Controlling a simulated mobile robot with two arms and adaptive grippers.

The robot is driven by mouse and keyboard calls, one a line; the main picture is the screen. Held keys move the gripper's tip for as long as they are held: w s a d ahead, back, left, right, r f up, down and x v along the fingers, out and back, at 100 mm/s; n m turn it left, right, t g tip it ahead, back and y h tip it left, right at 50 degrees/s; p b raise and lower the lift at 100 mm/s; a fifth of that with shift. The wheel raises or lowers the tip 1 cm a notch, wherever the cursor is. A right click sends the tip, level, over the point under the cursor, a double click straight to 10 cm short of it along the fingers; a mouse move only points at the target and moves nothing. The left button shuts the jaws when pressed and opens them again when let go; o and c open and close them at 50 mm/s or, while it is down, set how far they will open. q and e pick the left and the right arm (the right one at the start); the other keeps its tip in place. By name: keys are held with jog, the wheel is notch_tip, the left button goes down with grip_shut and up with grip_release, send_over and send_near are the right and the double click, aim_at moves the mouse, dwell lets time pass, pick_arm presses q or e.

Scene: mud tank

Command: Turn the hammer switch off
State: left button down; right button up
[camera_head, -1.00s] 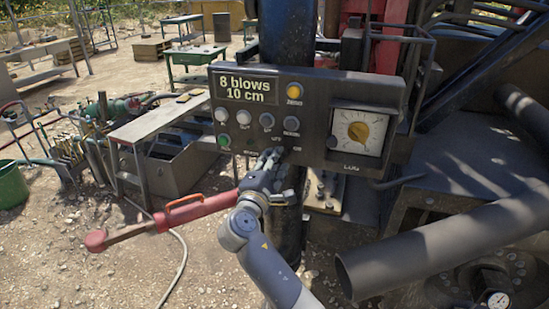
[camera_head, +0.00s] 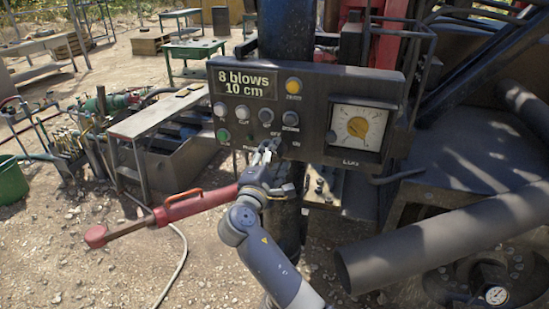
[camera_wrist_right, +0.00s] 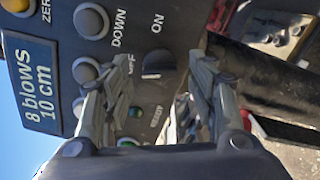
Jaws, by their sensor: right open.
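The dark control panel (camera_head: 312,100) stands in front of me, with a display reading "8 blows 10 cm". In the right wrist view the hammer switch (camera_wrist_right: 158,64) is a small dark knob on the panel's lower part, between the labels ON and OFF. My right gripper (camera_head: 266,150) is at the panel's lower edge; its fingers cover the switch area in the head view. In the wrist view the right gripper (camera_wrist_right: 160,75) is open, with its fingers spread and the knob appearing between their tips. I cannot tell the remaining depth or whether they touch. My left gripper is out of view.
Round buttons, a green lamp (camera_head: 223,135) and a yellow button (camera_head: 293,86) sit on the panel near the gripper. A dial (camera_head: 357,127) is at its right. A red cylinder with a handle (camera_head: 195,206) lies left of my arm. A large pipe (camera_head: 450,235) is at the right.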

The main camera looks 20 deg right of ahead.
jog(key=v, duration=0.7)
jog(key=shift+a, duration=0.15)
jog(key=shift+s+f, duration=0.1)
jog(key=shift+f, duration=0.05)
notch_tip(320, 180, down, 23)
jog(key=a+n+g+y+b, duration=0.1)
jog(key=g+y+b, duration=0.1)
jog(key=y, duration=0.2)
jog(key=s+f+m+g+y+b, duration=0.15)
jog(key=s+f, duration=0.25)
jog(key=f, duration=0.8)
jog(key=s+f+g+y+b, duration=0.1)
jog(key=s+f+g+y, duration=0.3)
jog(key=f, duration=0.8)
jog(key=s+d+f+m+g+b, duration=0.25)
jog(key=s+f+m, duration=0.25)
jog(key=s+f, duration=1.4)
jog(key=s+d+f+m+g, duration=0.1)
jog(key=s+f, duration=0.3)
jog(key=s, duration=0.4)
jog(key=s+d+f+m+g+b, duration=0.1)
jog(key=s+d+f+m, duration=0.2)
jog(key=s, duration=0.6)
jog(key=s+d+f+m+g+b, duration=0.1)
jog(key=s+d+f+m+g, duration=0.1)
jog(key=s, duration=0.7)
notch_tip(320, 180, down, 3)
jog(key=shift+d+r+m, duration=0.15)
jog(key=shift+d+m, duration=0.3)
jog(key=shift+m, duration=0.3)
